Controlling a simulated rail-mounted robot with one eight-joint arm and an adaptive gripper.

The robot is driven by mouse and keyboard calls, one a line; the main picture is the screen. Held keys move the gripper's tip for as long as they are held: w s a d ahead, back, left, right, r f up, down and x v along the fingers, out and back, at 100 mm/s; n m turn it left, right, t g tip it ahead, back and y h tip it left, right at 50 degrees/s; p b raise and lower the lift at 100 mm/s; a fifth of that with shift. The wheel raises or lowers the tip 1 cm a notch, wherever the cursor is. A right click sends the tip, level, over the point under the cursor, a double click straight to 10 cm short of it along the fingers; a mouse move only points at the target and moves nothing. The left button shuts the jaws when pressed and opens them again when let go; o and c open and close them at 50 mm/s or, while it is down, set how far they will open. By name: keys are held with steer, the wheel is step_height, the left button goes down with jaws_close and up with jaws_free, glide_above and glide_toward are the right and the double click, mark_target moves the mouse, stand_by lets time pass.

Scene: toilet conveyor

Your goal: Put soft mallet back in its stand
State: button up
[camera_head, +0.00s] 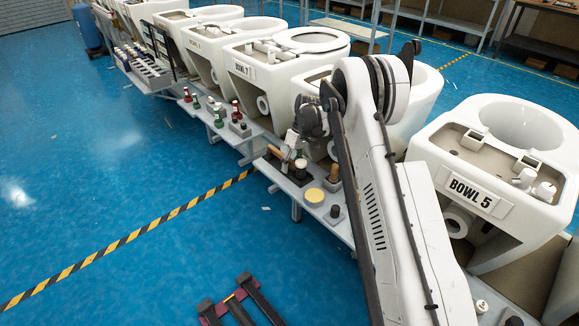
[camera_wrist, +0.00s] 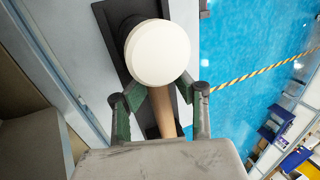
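The soft mallet has a round white head (camera_wrist: 160,52) and a wooden handle (camera_wrist: 164,112), both seen close up in the wrist view. My gripper (camera_wrist: 162,93) has its green and grey fingers on both sides of the handle, just below the head, and looks shut on it. In the head view my gripper (camera_head: 290,156) is low over the grey shelf in front of the bowls, beside a tan handle (camera_head: 277,152). A dark rectangular base (camera_wrist: 114,22), perhaps the stand, lies behind the mallet head. Whether the mallet touches it is hidden.
A yellow round item (camera_head: 314,196) and another wooden-handled tool (camera_head: 333,173) stand on the same shelf, right of my gripper. Bowl 5 (camera_head: 478,190) is to the right. Small bottles (camera_head: 217,114) stand on the shelf to the left. The blue floor in front is mostly clear.

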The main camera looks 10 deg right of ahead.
steer(key=shift+d, duration=0.35)
steer(key=v, duration=0.8)
steer(key=shift+a, duration=0.15)
steer(key=shift+r, duration=0.1)
